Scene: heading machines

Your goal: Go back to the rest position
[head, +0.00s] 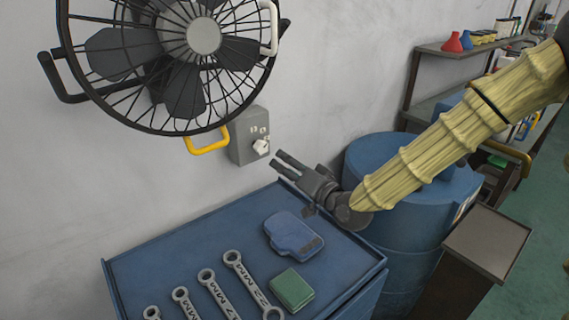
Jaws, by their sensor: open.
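My gripper (283,163) is dark grey, and its fingers point up and left toward the wall. It hovers above the back right corner of the blue cabinet top. The fingers are apart, and nothing shows between them. A grey wall switch box (244,136) with a pale knob (261,146) is just left of the fingertips; I cannot tell whether they touch it. My arm, in a ribbed yellowish sleeve, reaches in from the upper right. No marker of a rest position shows.
The blue cabinet top (170,262) holds several wrenches (218,295), a blue case (293,236) and a green block (291,289). A caged fan (190,38) hangs above left. A blue drum (415,245) stands under my arm, beside a brown stand (487,242). Green floor (530,210) is open at right.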

